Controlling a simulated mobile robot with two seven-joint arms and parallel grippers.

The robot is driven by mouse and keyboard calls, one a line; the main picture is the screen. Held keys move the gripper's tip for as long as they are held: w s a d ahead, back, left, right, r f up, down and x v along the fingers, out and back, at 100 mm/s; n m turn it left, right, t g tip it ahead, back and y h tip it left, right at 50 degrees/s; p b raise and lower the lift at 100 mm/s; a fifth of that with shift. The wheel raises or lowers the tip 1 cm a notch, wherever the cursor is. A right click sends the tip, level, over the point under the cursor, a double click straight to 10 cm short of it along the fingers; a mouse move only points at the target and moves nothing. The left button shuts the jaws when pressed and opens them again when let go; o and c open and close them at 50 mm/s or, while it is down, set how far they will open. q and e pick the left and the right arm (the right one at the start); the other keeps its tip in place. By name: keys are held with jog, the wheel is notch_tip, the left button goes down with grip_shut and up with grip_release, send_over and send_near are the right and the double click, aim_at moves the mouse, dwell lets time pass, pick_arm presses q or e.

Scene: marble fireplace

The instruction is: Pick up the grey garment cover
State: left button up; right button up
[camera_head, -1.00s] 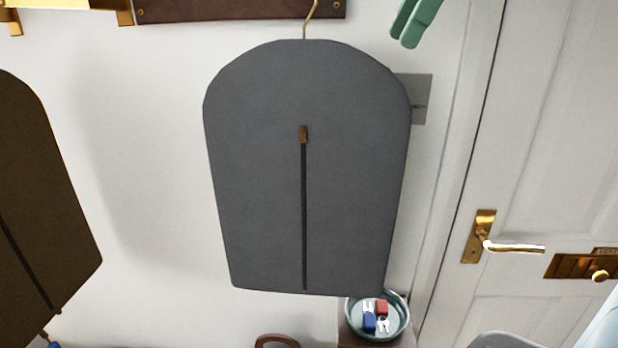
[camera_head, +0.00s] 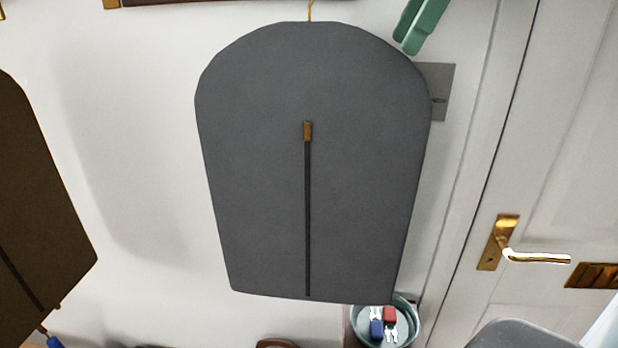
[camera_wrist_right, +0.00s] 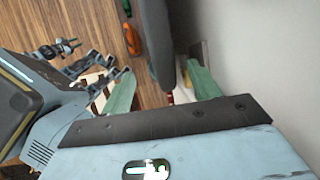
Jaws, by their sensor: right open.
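The grey garment cover (camera_head: 310,200) hangs upright against the white wall in the head view, with a brass hook above it and a dark zip with a brass pull down its front. My right gripper (camera_head: 421,24) shows green fingers at the cover's upper right edge. It is open. In the right wrist view the cover (camera_wrist_right: 156,40) appears edge-on between the two green fingers of my right gripper (camera_wrist_right: 162,88); I cannot tell whether they touch it. My left gripper is not in view.
A brown garment cover (camera_head: 35,210) hangs at the left. A round green tray (camera_head: 412,308) with keys sits below the grey cover. A grey wall plate (camera_head: 444,90) is partly behind the cover. A white door (camera_head: 560,130) with a brass handle (camera_head: 500,243) is at the right.

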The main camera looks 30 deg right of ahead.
aim_at(393, 60)
jog(key=shift+x, duration=2.55)
jog(key=shift+w+d, duration=0.1)
jog(key=shift+c, duration=0.4)
grip_shut()
jog(key=shift+r, duration=0.15)
